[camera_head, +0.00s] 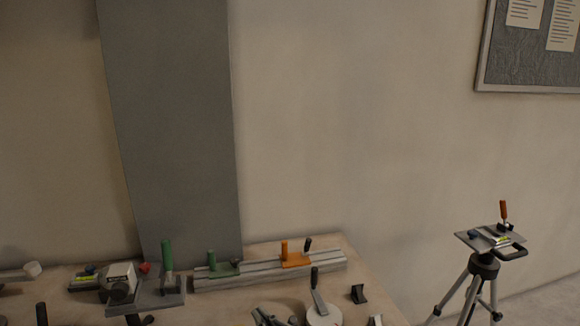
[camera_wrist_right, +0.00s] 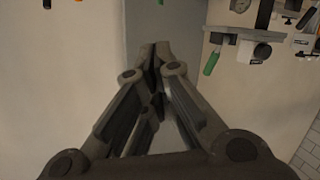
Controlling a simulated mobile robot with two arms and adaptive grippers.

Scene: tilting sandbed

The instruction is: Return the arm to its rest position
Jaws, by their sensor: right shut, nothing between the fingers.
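My right gripper (camera_wrist_right: 157,52) shows in the right wrist view. Its fingers meet at the tips, and nothing is held between them. The grey upright panel and the plain wall fill the background behind it, and it touches no object in that view. Neither gripper shows in the head view, so my left gripper is out of sight.
A tripod (camera_head: 484,270) stands to the right. A grey panel (camera_head: 175,120) rises behind the bench.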

